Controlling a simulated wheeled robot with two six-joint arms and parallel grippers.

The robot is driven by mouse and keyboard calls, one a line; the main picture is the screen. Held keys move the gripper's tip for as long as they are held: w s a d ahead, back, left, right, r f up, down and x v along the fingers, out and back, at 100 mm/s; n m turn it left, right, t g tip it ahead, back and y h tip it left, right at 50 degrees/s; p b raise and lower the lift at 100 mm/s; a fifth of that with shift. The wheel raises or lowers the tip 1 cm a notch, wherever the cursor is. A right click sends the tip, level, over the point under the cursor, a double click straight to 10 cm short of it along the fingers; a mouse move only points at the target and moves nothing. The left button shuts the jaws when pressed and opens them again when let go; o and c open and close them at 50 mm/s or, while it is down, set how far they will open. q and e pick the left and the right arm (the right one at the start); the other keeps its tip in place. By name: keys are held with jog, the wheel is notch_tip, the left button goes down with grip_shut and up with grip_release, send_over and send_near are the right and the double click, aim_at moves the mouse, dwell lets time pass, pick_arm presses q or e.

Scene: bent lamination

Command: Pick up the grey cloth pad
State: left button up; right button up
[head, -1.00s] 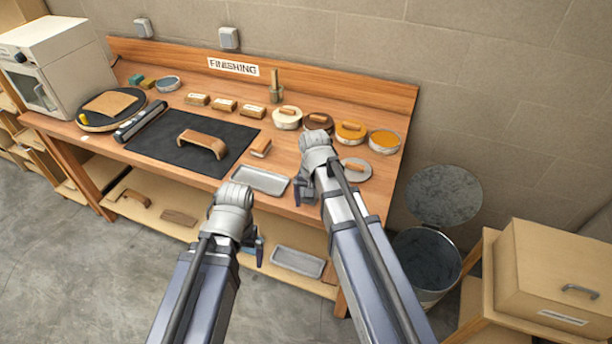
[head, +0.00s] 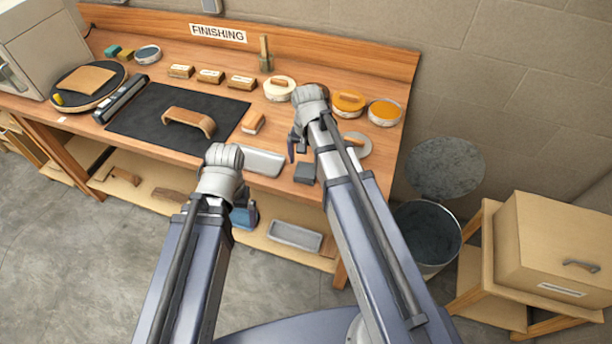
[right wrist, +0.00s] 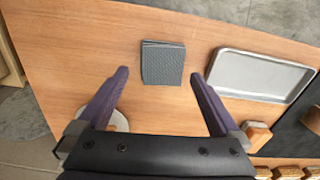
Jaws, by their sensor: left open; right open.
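The grey cloth pad (head: 305,172) lies on the bench top near its front edge, just right of the metal tray. In the right wrist view it is a dark grey, square stack of thin layers (right wrist: 162,63). My right gripper (head: 298,146) is open and empty above the bench. In the right wrist view its fingers (right wrist: 160,77) stand wide on either side of the pad, apart from it. My left gripper (head: 243,208) hangs at the bench's front edge, left of the pad; its fingertips are partly hidden by the wrist.
A metal tray (right wrist: 262,75) lies beside the pad, partly behind my left wrist in the head view. A round tin (head: 356,145) with a wooden-handled piece is to the right. A black mat (head: 150,130) with a bent wooden piece lies left. A bin (head: 428,235) stands on the floor right.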

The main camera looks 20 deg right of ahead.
aim_at(306, 170)
jog(key=shift+f, duration=0.1)
notch_tip(306, 170, down, 5)
jog(key=b, duration=0.5)
jog(key=shift+w, duration=0.1)
jog(key=c, duration=1.1)
